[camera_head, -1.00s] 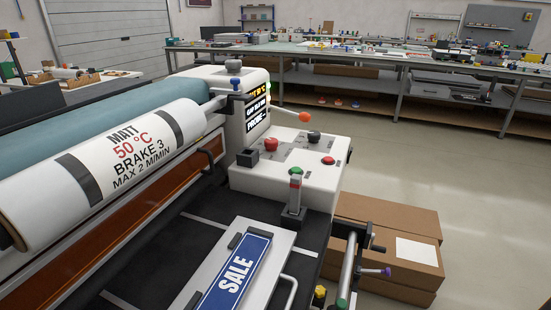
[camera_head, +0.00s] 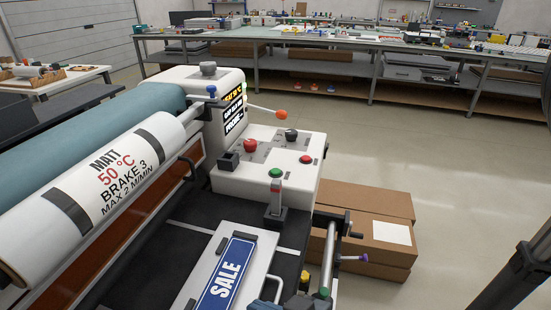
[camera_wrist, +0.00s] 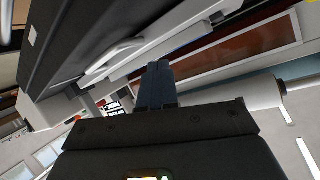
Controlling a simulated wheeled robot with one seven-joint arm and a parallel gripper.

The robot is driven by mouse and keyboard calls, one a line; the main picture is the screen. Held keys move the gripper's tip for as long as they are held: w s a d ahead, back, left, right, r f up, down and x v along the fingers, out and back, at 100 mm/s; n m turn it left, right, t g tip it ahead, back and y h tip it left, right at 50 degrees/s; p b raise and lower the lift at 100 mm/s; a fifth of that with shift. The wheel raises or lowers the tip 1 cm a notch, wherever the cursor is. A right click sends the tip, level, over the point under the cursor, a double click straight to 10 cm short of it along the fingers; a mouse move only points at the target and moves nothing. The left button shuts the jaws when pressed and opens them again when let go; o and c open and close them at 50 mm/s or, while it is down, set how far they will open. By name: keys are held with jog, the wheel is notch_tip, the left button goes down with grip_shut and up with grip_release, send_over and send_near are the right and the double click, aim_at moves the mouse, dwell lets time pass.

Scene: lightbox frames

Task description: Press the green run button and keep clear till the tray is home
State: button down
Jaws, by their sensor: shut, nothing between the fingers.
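The green button (camera_head: 275,173) shows at the front edge of the white control box (camera_head: 240,180), right above a grey post with a red band (camera_head: 276,187); I cannot tell whether it sits on the box or the post. The white tray (camera_head: 197,284) carries a blue SALE sign (camera_head: 226,275) on the dark bed below the box. In the wrist view, my gripper (camera_wrist: 157,68) is shut and empty, with the tilted machine behind it. My gripper is out of the head view, apart from the green button there.
A red button (camera_head: 305,159), a red knob (camera_head: 250,145) and a black knob (camera_head: 291,135) are on the box. A lever with an orange ball (camera_head: 282,114) sticks out behind. Cardboard boxes (camera_head: 365,205) stand at the right. Floor beyond them is clear.

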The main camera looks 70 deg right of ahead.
jog(key=w+d+m, duration=0.1)
jog(key=w+d, duration=0.1)
jog(key=w, duration=0.1)
jog(key=w+d+r+m+p, duration=0.1)
jog(key=w+d, duration=0.2)
jog(key=w+d+r+m+g, duration=0.1)
jog(key=w+d, duration=0.2)
jog(key=shift+w+r+p, duration=0.15)
jog(key=shift+r+p, duration=0.1)
jog(key=shift+p, duration=0.15)
jog(key=w+d+r, duration=0.1)
jog(key=d, duration=0.2)
jog(key=w+d+r+m, duration=0.1)
jog(key=w+d, duration=0.1)
jog(key=d, duration=0.1)
jog(key=w+d+m+g, duration=0.1)
jog(key=d, duration=0.2)
jog(key=shift+w+d+r, duration=0.2)
jog(key=shift+d+r, duration=0.15)
jog(key=shift+r, duration=0.05)
jog(key=d+r+m+g, duration=0.1)
jog(key=d+r, duration=0.4)
jog(key=d, duration=0.5)
notch_tip(320, 180, up, 5)
jog(key=g, duration=0.1)
send_over(279, 171)
jog(key=shift+a+f+m, duration=0.1)
jog(key=shift+f+m, duration=0.05)
jog(key=shift+m, duration=0.15)
